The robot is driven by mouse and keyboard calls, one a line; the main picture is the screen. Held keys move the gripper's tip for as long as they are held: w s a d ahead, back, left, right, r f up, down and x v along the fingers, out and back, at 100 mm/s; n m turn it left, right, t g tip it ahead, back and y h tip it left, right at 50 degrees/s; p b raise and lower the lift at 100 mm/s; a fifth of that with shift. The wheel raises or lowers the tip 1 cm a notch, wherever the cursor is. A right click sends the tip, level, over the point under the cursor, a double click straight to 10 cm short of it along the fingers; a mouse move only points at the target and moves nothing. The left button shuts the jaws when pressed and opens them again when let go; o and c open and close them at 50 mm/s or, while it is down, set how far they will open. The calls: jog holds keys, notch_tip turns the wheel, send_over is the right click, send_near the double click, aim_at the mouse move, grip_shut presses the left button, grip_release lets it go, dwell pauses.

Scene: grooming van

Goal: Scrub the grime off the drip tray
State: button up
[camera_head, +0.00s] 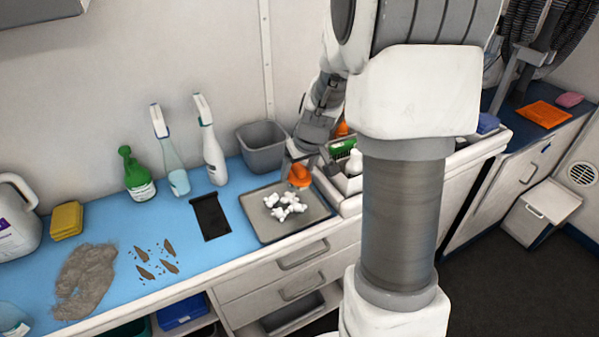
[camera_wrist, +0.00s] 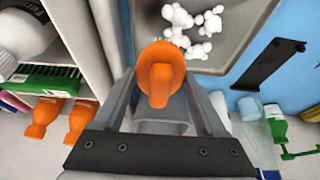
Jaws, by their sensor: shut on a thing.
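The grey drip tray (camera_head: 316,208) lies on the blue counter, with a clump of white foam-like blobs (camera_head: 287,207) on it; any grime beneath is hidden. The tray also shows at the top of the wrist view (camera_wrist: 238,42), with the blobs (camera_wrist: 190,25). My gripper (camera_head: 299,166) is at the tray's back right part. It is shut on an orange scrubber (camera_head: 299,176) with a rounded head and a knob handle. In the wrist view the scrubber (camera_wrist: 160,75) sits between both fingers, beside the blobs. I cannot tell whether it touches the tray.
A grey bin (camera_head: 262,147) stands behind the tray. A white caddy (camera_head: 349,183) with bottles and a green brush (camera_head: 342,147) is close on the right.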

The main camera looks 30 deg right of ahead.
jog(key=shift+r+p, duration=0.55)
jog(key=shift+r, duration=0.5)
